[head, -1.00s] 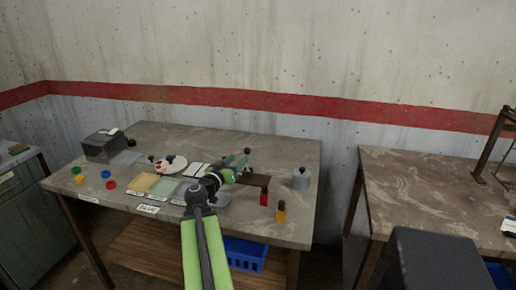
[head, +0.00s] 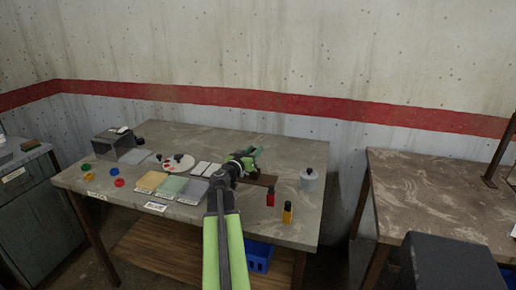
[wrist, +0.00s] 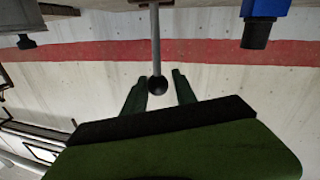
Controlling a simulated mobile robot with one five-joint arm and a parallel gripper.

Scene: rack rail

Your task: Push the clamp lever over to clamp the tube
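The clamp lever shows in the wrist view as a thin grey rod with a black ball knob (wrist: 157,85), hanging from the top edge of that upside-down view. My gripper (wrist: 160,82) has its two dark green fingers apart, one on each side of the knob. I cannot tell whether either finger touches it. In the head view my gripper (head: 252,154) is over the right half of the table, and the lever is hidden or too small to make out. A brown strip (head: 262,180) sticks out beside my gripper. I cannot pick out the tube for certain.
A red bottle (head: 270,199), a yellow bottle (head: 287,213) and a grey canister (head: 309,181) stand close on the right. A blue block (wrist: 265,10) shows in the wrist view.

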